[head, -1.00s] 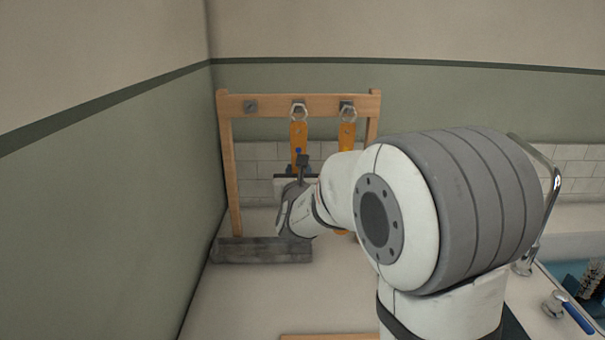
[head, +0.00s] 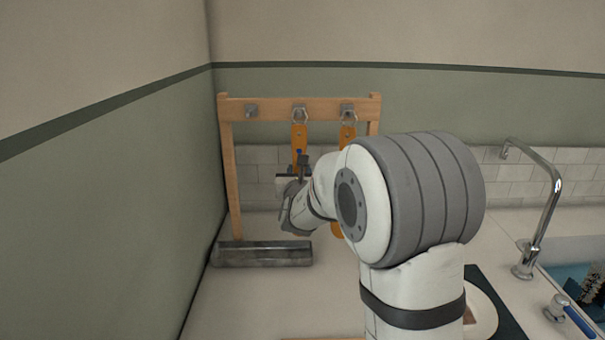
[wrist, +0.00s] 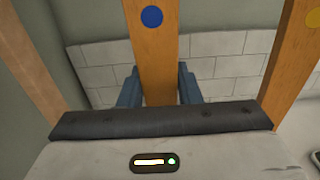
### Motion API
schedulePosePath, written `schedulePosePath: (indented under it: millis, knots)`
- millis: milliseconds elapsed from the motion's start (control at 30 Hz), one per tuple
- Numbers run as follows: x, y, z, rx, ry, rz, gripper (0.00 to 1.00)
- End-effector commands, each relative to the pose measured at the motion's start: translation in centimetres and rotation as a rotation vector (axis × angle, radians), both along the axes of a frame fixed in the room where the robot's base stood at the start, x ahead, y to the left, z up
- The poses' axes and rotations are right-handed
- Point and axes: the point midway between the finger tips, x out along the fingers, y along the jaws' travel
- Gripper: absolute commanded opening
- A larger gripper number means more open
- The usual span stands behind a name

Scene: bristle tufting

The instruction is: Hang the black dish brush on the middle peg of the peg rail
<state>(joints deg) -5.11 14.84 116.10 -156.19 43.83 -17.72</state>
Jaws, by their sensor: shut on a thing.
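The wooden peg rail (head: 272,108) stands against the back wall with three pegs. The left peg (head: 251,111) is bare. At the middle peg (head: 299,109) is the metal ring of an orange-brown wooden handle (head: 300,136), which hangs straight down. Whether the ring is fully over that peg I cannot tell. My gripper (head: 303,167) is shut on this handle; its blue fingers (wrist: 158,88) sit on either side of it in the wrist view. The handle (wrist: 152,55) bears a blue dot. The brush's head and bristles are hidden, so its black colour does not show.
A similar handle (head: 348,133) hangs by its ring at the right peg, close beside; it has a yellow dot (wrist: 313,16) in the wrist view. A tap (head: 545,205) and blue-lined sink (head: 560,252) are at right.

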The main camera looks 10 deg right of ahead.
Motion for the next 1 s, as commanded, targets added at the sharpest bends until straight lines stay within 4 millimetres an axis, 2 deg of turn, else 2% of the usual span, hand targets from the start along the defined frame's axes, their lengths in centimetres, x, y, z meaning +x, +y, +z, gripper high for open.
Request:
schedulePosePath:
  millis: [433, 467, 500, 733, 1000]
  knots:
    - [-0.01, -0.06, 0.05, 0.0, 0.0, -0.001, 0.05]
    - [0.0, -0.06, 0.05, 0.0, 0.0, -0.001, 0.33]
    - [0.0, -0.07, 0.05, 0.0, 0.0, -0.001, 0.36]
    - [-0.01, -0.09, 0.03, 0.0, 0.0, -0.001, 0.55]
    - [-0.01, -0.11, -0.02, 0.0, 0.001, -0.002, 0.56]
